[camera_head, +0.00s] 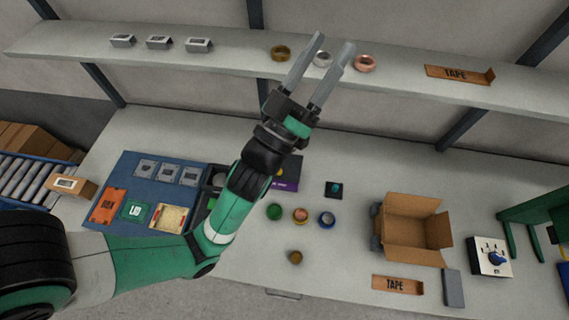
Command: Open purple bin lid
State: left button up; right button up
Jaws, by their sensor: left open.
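The purple bin (290,174) stands on the table near the middle, mostly behind my left wrist. Only its right part shows, with pale lettering on its front and a dark, yellow-marked area at its top. I cannot tell whether its lid is open or shut. My left gripper (332,44) is open and empty, its fingers pointing up over the shelf, well beyond the bin. A silver coil (322,59) shows between or behind the fingers, with a brass coil (281,53) and a copper coil (365,63) on either side. My right gripper is not in view.
A blue tray (125,168) with cards lies left. Several small rolls (275,212) lie right of my forearm. An open cardboard box (411,225), two TAPE holders (397,285) and a knob box (490,257) are right. The shelf (220,64) overhangs the back.

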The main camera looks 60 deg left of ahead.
pick_arm(q)
jog(key=s+a+f+g+b, duration=0.1)
jog(key=f+b, duration=0.2)
jog(key=f, duration=0.6)
jog(key=s+a+f+m+g+b, duration=0.1)
jog(key=f+b, duration=0.1)
jog(key=f, duration=0.7)
jog(key=s+a+f+g+b, duration=0.1)
jog(key=f+b, duration=0.2)
jog(key=f, duration=0.6)
jog(key=g+b, duration=0.5)
jog(key=b, duration=0.5)
send_near(284, 168)
jog(key=s+d+r, duration=0.1)
jog(key=s+r, duration=0.1)
jog(key=p+x, duration=0.1)
jog(key=x, duration=0.3)
jog(key=p+x, duration=0.1)
jog(key=x, duration=0.3)
jog(key=p+x, duration=0.1)
jog(key=x, duration=0.3)
jog(key=shift+a+r+p, duration=0.1)
jog(key=shift+r+p, duration=0.15)
jog(key=shift+p, duration=0.1)
grip_shut()
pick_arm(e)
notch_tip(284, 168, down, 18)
